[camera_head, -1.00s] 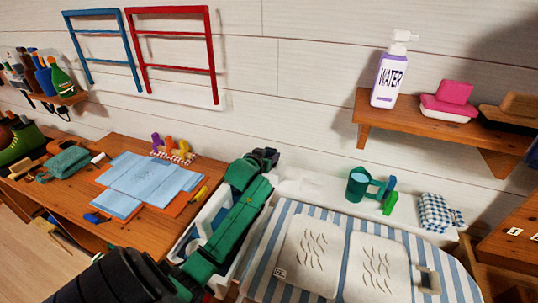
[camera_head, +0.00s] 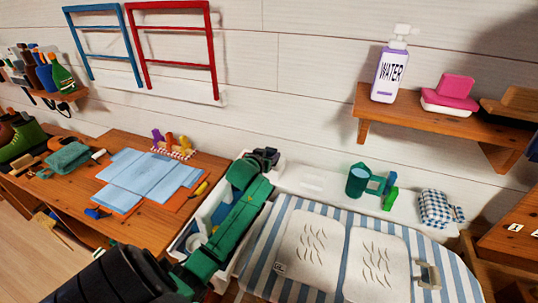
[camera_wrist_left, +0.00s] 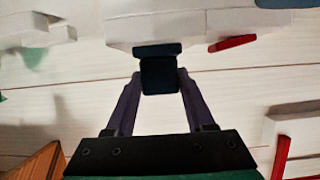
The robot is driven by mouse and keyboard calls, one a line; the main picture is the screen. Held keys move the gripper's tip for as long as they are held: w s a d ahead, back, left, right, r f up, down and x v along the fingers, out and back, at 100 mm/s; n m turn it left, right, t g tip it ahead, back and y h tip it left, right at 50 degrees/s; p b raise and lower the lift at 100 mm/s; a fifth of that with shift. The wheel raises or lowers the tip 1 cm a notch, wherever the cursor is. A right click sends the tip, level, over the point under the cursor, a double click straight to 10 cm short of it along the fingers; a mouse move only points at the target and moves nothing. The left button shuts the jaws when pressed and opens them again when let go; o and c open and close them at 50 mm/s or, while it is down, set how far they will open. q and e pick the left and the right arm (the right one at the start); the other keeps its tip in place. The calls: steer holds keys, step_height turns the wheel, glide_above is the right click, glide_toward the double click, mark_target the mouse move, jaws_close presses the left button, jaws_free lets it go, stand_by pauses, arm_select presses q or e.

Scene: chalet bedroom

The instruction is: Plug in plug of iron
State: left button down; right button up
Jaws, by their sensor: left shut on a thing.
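My left gripper (camera_wrist_left: 159,80) is shut on a dark blue block, the plug (camera_wrist_left: 160,75), in the left wrist view. The plug's far end meets or overlaps a white body (camera_wrist_left: 180,22); I cannot tell whether it is inserted or only in front. In the head view my left arm reaches up from the bottom, and the gripper (camera_head: 264,158) is near the wall behind the white bin. The plug is too small to make out there. I cannot pick out the iron or a cord with certainty. My right gripper is out of view.
A striped ironing board (camera_head: 265,255) lies to the right of my arm. A white bin (camera_head: 181,243) is under it. A wooden table (camera_head: 150,223) with blue cloths (camera_head: 150,178) is at left. A wall shelf (camera_head: 425,117) is at right.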

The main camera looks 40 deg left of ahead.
arm_select(q)
steer(key=shift+f, duration=0.1)
steer(key=shift+c, duration=0.9)
jaws_free()
steer(key=b+v, duration=0.1)
steer(key=v, duration=1.3)
steer(key=shift+s, duration=0.35)
steer(key=shift+d, duration=0.1)
